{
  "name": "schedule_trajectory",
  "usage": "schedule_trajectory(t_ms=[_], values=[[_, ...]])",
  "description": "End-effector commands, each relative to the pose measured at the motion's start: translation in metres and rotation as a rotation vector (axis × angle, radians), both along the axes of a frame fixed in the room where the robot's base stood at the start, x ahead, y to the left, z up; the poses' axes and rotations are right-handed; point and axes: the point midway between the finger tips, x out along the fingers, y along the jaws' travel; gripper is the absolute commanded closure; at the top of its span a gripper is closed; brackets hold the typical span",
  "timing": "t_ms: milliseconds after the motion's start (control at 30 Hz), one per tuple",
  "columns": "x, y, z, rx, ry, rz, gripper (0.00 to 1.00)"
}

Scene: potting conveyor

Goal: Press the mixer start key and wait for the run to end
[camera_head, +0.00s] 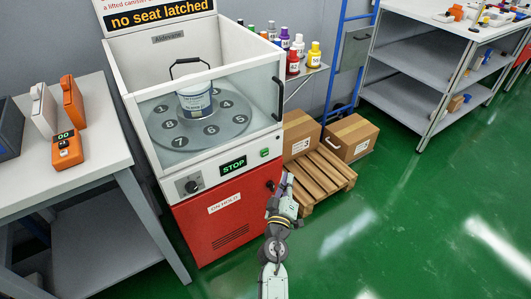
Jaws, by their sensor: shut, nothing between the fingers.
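The mixer is a white cabinet (160,165) with a clear front window and a red base panel (225,220). Its display (233,167) reads STOP in green. A small green key (264,153), which looks like the start key, sits right of the display. A dial (192,187) is at the left. Inside, a white can (194,100) with a raised black handle stands on a grey turntable (170,135) with numbered seats. My gripper (288,178) is shut and empty, just right of the cabinet front, below and right of the green key, apparently apart from it.
A sign (158,18) above reads "no seat latched"; a base label (224,203) reads "ON HOLD". Cartons (350,138) and a wooden pallet (322,178) stand right of the mixer. A table (95,150) is at left. Green floor is free at lower right.

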Motion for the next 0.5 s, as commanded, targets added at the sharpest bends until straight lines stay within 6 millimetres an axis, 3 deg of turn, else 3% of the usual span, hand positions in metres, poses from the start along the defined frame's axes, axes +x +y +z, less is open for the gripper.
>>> schedule_trajectory(t_ms=[267, 500], values=[[0.004, 0.003, 0.001, 0.0, -0.002, 0.002, 1.0], [0.027, 0.02, 0.002, 0.001, -0.003, 0.003, 1.0]])
